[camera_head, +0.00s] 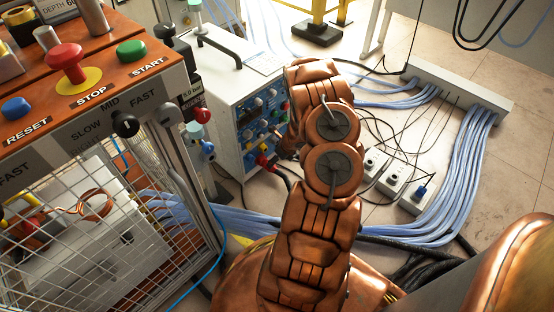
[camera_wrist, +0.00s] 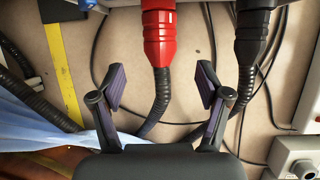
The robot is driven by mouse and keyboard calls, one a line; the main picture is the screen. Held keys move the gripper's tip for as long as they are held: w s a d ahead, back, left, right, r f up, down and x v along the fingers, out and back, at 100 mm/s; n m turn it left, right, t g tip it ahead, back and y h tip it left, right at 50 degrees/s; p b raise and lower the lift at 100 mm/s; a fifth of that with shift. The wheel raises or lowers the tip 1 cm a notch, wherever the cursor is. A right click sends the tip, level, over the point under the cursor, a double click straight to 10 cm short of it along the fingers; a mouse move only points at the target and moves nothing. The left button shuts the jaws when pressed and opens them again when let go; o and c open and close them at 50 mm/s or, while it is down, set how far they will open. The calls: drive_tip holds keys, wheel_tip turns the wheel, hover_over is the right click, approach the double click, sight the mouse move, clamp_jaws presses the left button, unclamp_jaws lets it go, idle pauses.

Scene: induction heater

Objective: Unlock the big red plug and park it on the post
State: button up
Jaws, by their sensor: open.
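The big red plug (camera_wrist: 158,38) is at the top of the wrist view, with its dark ribbed cable (camera_wrist: 160,95) hanging from it. In the head view the red plug (camera_head: 265,162) sits low on the front of the white unit with a blue panel (camera_head: 250,122). My gripper (camera_wrist: 160,84) is open and empty. Its two fingers are spread on either side of the cable, just below the plug body, and do not appear to touch it. My arm hides most of the gripper in the head view. I cannot make out the post.
A black plug (camera_wrist: 252,45) with its own cable is right of the red one, near the right finger. A grey socket box (camera_wrist: 297,155) is at lower right. Blue cables (camera_head: 440,200) and power strips (camera_head: 395,178) cover the floor. A caged bench (camera_head: 90,215) stands left.

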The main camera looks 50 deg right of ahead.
drive_tip(key=shift+b+x, duration=0.85)
drive_tip(key=shift+x, duration=2.65)
drive_tip(key=shift+c, duration=0.2)
drive_tip(key=c, duration=1.3)
drive_tip(key=shift+a+b, duration=0.15)
drive_tip(key=shift+b, duration=0.7)
drive_tip(key=shift+a+f+b, duration=0.15)
drive_tip(key=shift+b, duration=0.55)
drive_tip(key=shift+h+b, duration=0.4)
drive_tip(key=shift+b, duration=0.5)
drive_tip(key=shift+a+h+b, duration=0.1)
drive_tip(key=shift+h+b, duration=0.2)
drive_tip(key=shift+b, duration=1.9)
drive_tip(key=shift+n+h+b, duration=0.3)
drive_tip(key=shift+h+b, duration=0.1)
drive_tip(key=shift+b, duration=0.3)
